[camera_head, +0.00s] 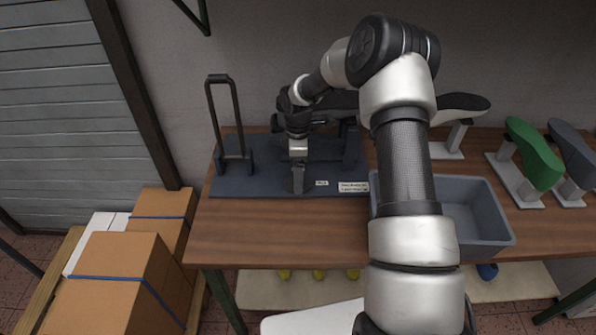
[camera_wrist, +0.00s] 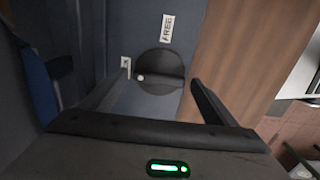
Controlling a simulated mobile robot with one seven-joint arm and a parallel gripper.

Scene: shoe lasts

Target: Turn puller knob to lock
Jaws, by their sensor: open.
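The puller knob (camera_wrist: 160,66) is a dark round disc with a raised bar across it, lying roughly crosswise in the wrist view. A small white dot sits at the bar's left end. A white label reading FREE (camera_wrist: 167,28) is beside the disc; a second small white mark (camera_wrist: 125,62) is to its left. My gripper (camera_wrist: 160,80) is open, with one finger on either side of the knob in the picture. I cannot tell whether it touches. In the head view my gripper (camera_head: 298,182) points down at the dark puller base (camera_head: 240,184); the knob is hidden there.
A tall dark lever frame (camera_head: 211,110) rises at the base's left. A grey bin (camera_head: 483,200) stands right of it on the wooden table (camera_head: 290,235). Green (camera_head: 533,150) and dark grey (camera_head: 573,155) shoe lasts stand at the right. The table's front left is clear.

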